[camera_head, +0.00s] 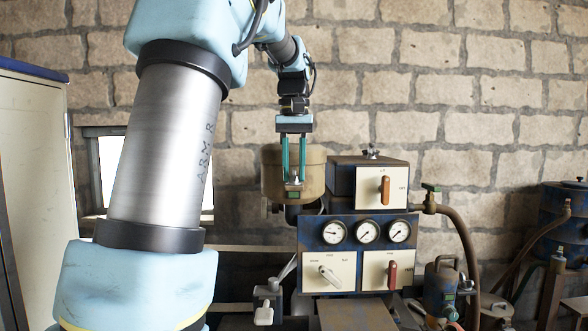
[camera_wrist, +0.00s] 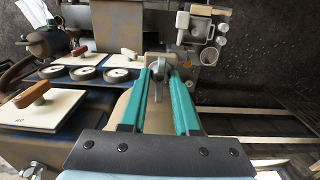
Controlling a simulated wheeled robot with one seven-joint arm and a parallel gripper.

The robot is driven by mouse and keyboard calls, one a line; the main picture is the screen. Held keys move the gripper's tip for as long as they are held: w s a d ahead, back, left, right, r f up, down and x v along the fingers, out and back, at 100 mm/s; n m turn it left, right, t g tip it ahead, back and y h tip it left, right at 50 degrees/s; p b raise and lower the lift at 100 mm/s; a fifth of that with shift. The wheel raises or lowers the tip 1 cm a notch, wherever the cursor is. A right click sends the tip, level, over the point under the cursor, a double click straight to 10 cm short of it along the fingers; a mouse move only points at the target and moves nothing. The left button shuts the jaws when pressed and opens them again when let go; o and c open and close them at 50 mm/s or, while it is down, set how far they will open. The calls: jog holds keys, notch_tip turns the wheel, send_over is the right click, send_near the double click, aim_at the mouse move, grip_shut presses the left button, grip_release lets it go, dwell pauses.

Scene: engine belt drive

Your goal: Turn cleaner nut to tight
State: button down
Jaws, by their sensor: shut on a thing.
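The air cleaner is a tan round canister (camera_head: 316,178) left of the blue control box. It also shows, partly hidden, between and beneath the fingers in the wrist view (camera_wrist: 123,106). My gripper (camera_head: 294,185) points down over the canister with its two teal fingers. The cleaner nut, a small grey wing-shaped piece (camera_wrist: 158,76), sits between the fingertips in the wrist view, where my gripper (camera_wrist: 160,72) is shut on it. The fingers hide part of the nut in the head view. How tight it is cannot be told.
The blue control box (camera_head: 344,219) stands close to the right of the canister, with three gauges (camera_head: 367,232) and several lever switches (camera_head: 385,190). A valve with a hose (camera_head: 431,200) is further right. A stone wall lies behind.

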jog(key=c, duration=0.7)
grip_release()
jog(key=shift+o, duration=0.2)
notch_tip(320, 180, up, 11)
jog(key=shift+f, duration=0.1)
